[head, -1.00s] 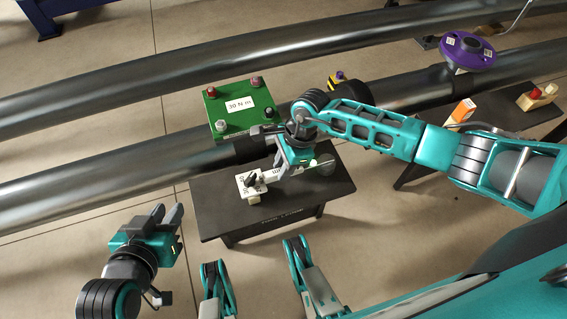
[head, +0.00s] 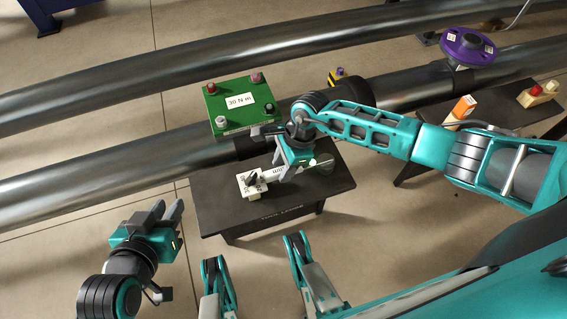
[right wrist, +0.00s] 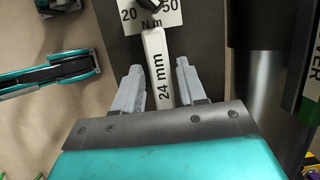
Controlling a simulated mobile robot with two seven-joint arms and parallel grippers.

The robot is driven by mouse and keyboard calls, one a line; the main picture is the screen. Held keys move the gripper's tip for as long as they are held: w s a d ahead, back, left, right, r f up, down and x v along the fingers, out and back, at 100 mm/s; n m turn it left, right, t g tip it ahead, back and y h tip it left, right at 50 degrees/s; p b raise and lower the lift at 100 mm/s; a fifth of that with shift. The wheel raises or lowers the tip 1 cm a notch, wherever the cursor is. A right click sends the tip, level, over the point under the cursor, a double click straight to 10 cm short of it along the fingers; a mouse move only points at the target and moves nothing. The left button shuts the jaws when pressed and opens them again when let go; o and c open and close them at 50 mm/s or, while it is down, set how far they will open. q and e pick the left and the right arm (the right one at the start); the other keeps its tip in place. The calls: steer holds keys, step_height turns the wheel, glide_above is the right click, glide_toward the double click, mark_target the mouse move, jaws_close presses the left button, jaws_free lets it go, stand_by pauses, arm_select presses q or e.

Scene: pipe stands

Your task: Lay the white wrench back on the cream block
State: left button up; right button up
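The white wrench (right wrist: 158,60), marked "24 mm", lies over the dark tool table (head: 225,215). In the head view its handle (head: 268,175) shows left of my right gripper (head: 285,172), which covers part of it. Its left end meets a cream block (head: 247,193) with a white dial plate and black pointer; the plate (right wrist: 135,18) reads "20", "50" and "N m" in the right wrist view. My right gripper (right wrist: 159,75) is open, one finger on each side of the handle, with gaps showing. My left gripper (head: 168,208) is open and empty, left of the table.
A purple flange (head: 467,47) sits on the pipe.

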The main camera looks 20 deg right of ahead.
steer(key=shift+o, duration=1.2)
steer(key=p+v, duration=0.4)
steer(key=v, duration=0.1)
